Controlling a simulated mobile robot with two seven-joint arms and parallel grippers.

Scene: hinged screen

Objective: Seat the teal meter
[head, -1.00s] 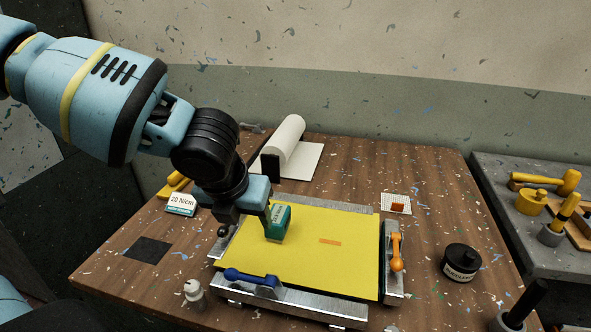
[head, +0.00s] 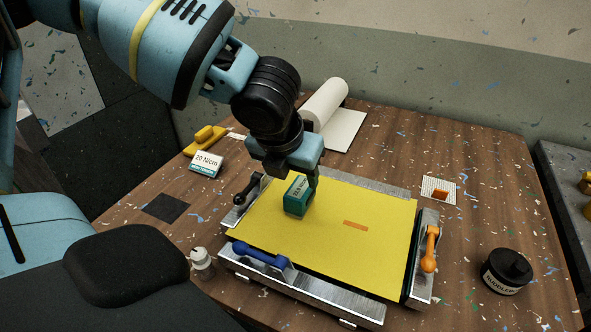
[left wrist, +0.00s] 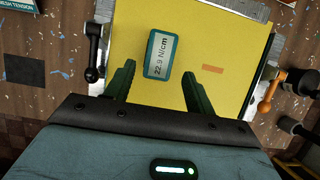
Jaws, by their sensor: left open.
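The teal meter (head: 298,196) stands on the yellow screen mesh (head: 330,250), left of a small orange patch (head: 356,225). In the left wrist view the meter (left wrist: 161,55) shows a display reading 22.9 N/cm. My left gripper (head: 303,182) is open right at the meter. In the left wrist view its two dark green fingers (left wrist: 159,68) are spread on either side of the meter's near end, with yellow mesh showing between. Whether the meter's base lies flat on the mesh is hard to tell. My right gripper is not in view.
The metal frame around the mesh carries a blue handle (head: 260,254), an orange handle (head: 430,250) and a black handle (head: 247,189). A 20 N/cm card (head: 206,164), a white bottle (head: 202,263), a black jar (head: 506,271) and a paper roll (head: 325,101) stand around it.

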